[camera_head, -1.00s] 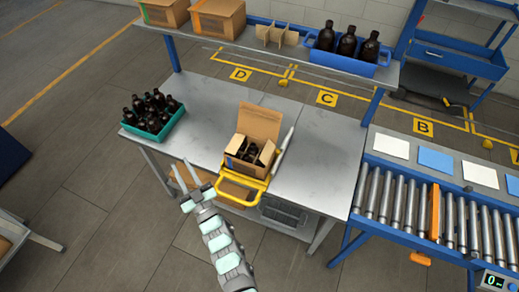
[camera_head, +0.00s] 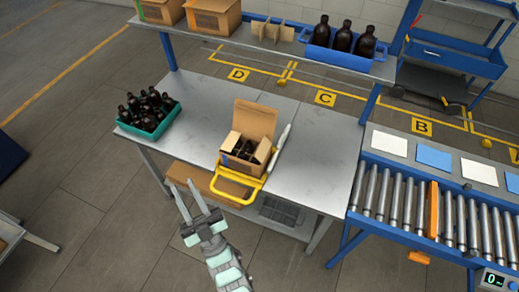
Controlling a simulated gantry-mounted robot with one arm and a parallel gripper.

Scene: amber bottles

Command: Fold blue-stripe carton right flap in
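The brown carton (camera_head: 239,165) stands open on the metal bench, with a small blue stripe at its front left corner. Its back flap (camera_head: 256,119) stands upright. Dark bottles (camera_head: 246,149) and dividers show inside. The right flap is too small to make out clearly at the carton's right edge. My gripper (camera_head: 181,184) is open and empty, in front of the bench and left of the carton, apart from it.
A yellow frame (camera_head: 237,201) juts out before the carton, and a pale bar (camera_head: 279,147) stands at its right. A teal crate (camera_head: 168,122) of bottles sits left. The bench right of the carton (camera_head: 315,155) is clear. A roller conveyor (camera_head: 408,205) stands right.

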